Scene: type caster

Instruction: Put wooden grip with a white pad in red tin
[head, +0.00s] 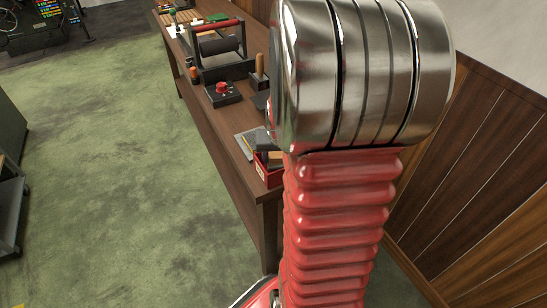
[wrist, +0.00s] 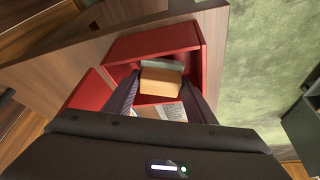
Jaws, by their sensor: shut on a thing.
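The red tin (wrist: 150,42) is open near the end of the table; it also shows in the head view (head: 262,172), partly hidden by my arm. My gripper (wrist: 161,84) is shut on the wooden grip (wrist: 161,82), a tan block with a pale white-grey pad (wrist: 163,65) along its far side. In the wrist view the grip lies within the outline of the tin's opening, between my two dark fingers. I cannot tell whether it touches the tin's floor. In the head view my arm covers most of the gripper.
A red panel (wrist: 90,92) lies beside the tin, and printed paper shows under my fingers. Farther along the brown table (head: 222,143) stand a black box with a red button (head: 222,91), a wooden-handled stamp (head: 259,77) and a roller press (head: 220,47). Green floor lies left.

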